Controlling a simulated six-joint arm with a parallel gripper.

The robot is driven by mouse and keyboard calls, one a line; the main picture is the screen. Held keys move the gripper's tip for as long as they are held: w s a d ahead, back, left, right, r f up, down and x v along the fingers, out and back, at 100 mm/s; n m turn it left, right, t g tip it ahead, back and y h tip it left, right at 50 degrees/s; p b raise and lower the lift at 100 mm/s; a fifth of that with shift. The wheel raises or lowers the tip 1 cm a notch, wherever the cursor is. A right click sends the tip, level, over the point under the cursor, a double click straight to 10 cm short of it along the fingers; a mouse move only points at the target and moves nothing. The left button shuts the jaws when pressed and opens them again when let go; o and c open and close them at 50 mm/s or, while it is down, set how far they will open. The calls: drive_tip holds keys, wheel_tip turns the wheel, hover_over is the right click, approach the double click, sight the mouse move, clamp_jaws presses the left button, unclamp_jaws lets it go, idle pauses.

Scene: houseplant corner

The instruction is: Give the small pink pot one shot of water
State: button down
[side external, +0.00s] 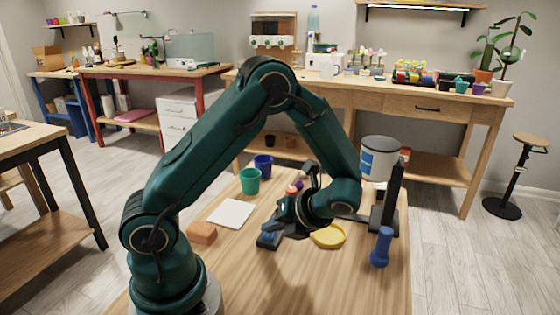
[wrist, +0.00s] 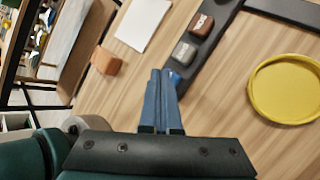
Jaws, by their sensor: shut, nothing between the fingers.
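My gripper (wrist: 163,74) is shut and empty, its two blue fingers side by side. In the wrist view its tips are over or against a blue part (wrist: 175,80) at the end of a black strip (wrist: 208,52); I cannot tell whether they touch. A grey block (wrist: 184,52) and a brown block (wrist: 201,24) sit farther along the strip. In the side view my gripper (side external: 270,235) is low at the table. I cannot make out a small pink pot.
A green cup (side external: 249,181), a blue cup (side external: 263,165), a white card (side external: 231,213) and an orange block (side external: 201,232) are on the table (side external: 235,275). A blue handle-shaped object (side external: 381,246) stands at the right. The table front is clear.

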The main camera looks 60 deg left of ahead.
sight(272, 237)
drive_tip(key=shift+r, duration=0.95)
drive_tip(key=shift+r, duration=0.1)
drive_tip(key=shift+r, duration=2.4)
